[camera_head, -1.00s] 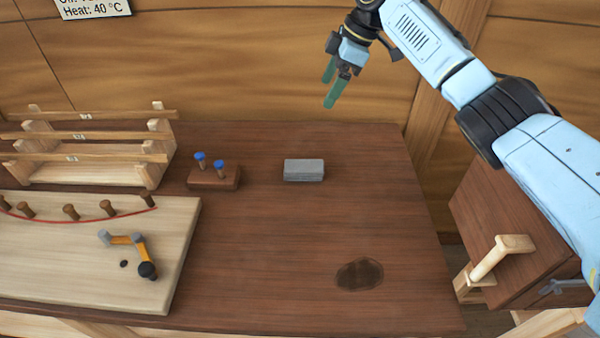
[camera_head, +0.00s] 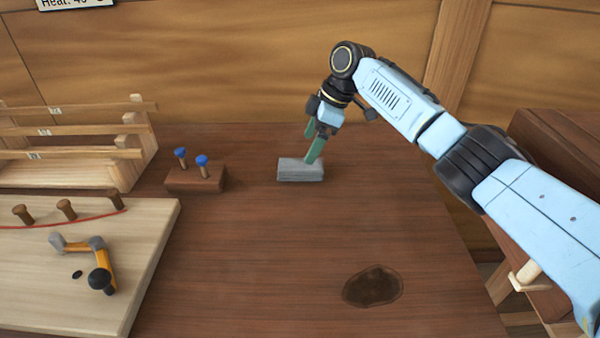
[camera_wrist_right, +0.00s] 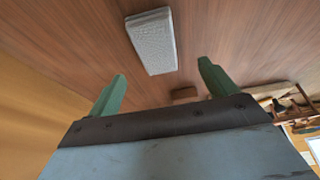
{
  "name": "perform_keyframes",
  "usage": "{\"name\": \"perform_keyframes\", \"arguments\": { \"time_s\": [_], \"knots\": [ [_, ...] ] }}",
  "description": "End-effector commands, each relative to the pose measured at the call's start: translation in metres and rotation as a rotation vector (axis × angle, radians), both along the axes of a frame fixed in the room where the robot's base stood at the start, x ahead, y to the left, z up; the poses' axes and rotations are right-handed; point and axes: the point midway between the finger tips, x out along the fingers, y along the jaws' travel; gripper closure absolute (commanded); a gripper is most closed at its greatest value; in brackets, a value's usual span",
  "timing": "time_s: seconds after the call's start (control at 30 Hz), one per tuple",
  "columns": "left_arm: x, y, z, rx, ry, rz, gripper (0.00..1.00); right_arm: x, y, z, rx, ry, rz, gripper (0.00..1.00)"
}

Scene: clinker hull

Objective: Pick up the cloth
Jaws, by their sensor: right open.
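The cloth (camera_head: 300,174) is a grey folded block lying flat on the dark wooden table. It also shows in the right wrist view (camera_wrist_right: 152,42), with a pale woven top, beyond my fingertips. My right gripper (camera_head: 312,148) has green fingers and is open and empty. In the head view its fingers overlap the cloth's back edge. In the wrist view the cloth lies ahead of the gap between the fingers (camera_wrist_right: 163,78), apart from them. My left gripper is not in view.
A small wooden block (camera_head: 195,180) with two blue-topped pegs stands left of the cloth. A pale board (camera_head: 140,255) bears an orange-and-grey tool (camera_head: 92,258) and brown pegs. A wooden rack (camera_head: 80,172) stands behind it. A dark stain (camera_head: 373,287) marks the otherwise clear table front.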

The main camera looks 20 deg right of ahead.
Motion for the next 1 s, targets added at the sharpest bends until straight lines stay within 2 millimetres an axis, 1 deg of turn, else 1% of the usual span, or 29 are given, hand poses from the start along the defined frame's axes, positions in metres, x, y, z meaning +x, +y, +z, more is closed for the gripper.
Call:
{"name": "perform_keyframes", "arguments": {
  "time_s": [0.03,0.1,0.27,0.5,0.6,0.7,0.93,0.97,1.0],
  "knots": [
    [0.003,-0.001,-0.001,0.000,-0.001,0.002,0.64,0.001,0.003,-0.008,0.000,0.001,0.000,0.15],
    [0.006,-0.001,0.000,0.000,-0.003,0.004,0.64,0.001,0.005,-0.013,0.000,0.001,0.000,0.15],
    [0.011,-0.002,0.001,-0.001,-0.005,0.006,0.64,0.003,0.007,-0.021,0.000,0.000,-0.001,0.15],
    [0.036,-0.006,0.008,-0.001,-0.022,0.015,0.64,0.007,0.007,-0.052,0.000,0.002,-0.001,0.15],
    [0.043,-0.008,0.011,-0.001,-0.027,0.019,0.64,0.008,0.013,-0.063,0.000,0.000,0.000,0.15],
    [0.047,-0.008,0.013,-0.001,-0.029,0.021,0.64,0.009,0.015,-0.067,0.000,-0.001,0.000,0.15],
    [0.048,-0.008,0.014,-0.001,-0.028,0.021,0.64,0.009,0.015,-0.068,0.000,-0.001,0.000,0.15],
    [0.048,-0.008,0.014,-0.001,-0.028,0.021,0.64,0.009,0.015,-0.067,0.000,-0.001,0.000,0.18],
    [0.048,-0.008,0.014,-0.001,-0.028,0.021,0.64,0.009,0.015,-0.067,0.000,-0.001,0.000,0.23]
  ]
}}
